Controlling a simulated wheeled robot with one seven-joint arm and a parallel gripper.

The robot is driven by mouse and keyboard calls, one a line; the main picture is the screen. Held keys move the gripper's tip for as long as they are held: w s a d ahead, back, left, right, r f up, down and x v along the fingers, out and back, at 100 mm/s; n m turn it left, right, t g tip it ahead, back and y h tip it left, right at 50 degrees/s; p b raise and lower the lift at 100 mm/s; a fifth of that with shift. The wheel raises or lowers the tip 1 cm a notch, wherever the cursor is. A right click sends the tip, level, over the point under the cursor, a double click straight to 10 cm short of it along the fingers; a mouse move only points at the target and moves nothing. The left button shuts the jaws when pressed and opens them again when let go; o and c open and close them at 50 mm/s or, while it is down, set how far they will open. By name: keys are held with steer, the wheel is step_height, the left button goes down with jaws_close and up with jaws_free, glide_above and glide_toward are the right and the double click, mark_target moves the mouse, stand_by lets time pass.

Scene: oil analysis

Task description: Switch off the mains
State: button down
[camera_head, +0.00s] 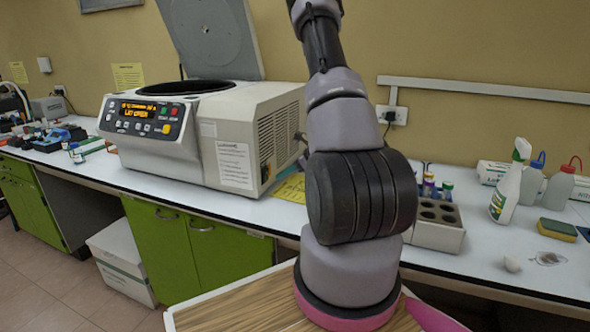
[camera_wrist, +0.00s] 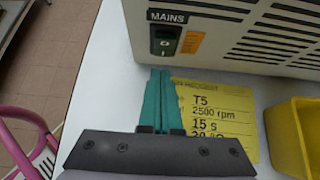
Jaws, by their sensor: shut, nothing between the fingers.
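The centrifuge (camera_head: 190,125) stands on the bench with its lid (camera_head: 212,38) raised; its panel display (camera_head: 150,110) appears to read "LID OPEN". In the wrist view, the mains switch (camera_wrist: 163,40) is a small dark rocker with a green part, under a black "MAINS" label (camera_wrist: 168,17) on the vented grey housing (camera_wrist: 255,30). An orange label (camera_wrist: 193,42) is beside it. I cannot tell the rocker's position. My gripper (camera_wrist: 160,72) has teal fingers, shut together and empty, pointing at the housing just below the switch, seemingly apart from it. The head view hides gripper and switch behind my arm.
A yellow request sheet (camera_wrist: 215,110) lies on the bench beside and under the fingers. A yellow bin (camera_wrist: 292,135) stands at the right. In the head view, a tube rack (camera_head: 438,228) and a spray bottle (camera_head: 510,185) stand right of my arm.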

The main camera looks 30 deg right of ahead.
mark_target(267, 173)
steer(key=shift+w+a+r, duration=0.2)
steer(key=shift+w+a, duration=0.3)
steer(key=shift+w, duration=0.1)
steer(key=shift+w+a+r, duration=0.15)
steer(key=shift+w+a, duration=0.3)
steer(key=shift+w, duration=0.15)
steer(key=shift+w+a+r, duration=0.15)
steer(key=shift+w+a, duration=0.15)
steer(key=shift+w, duration=0.05)
steer(key=shift+d, duration=0.1)
steer(key=shift+s+r, duration=0.1)
steer(key=shift+r, duration=0.7)
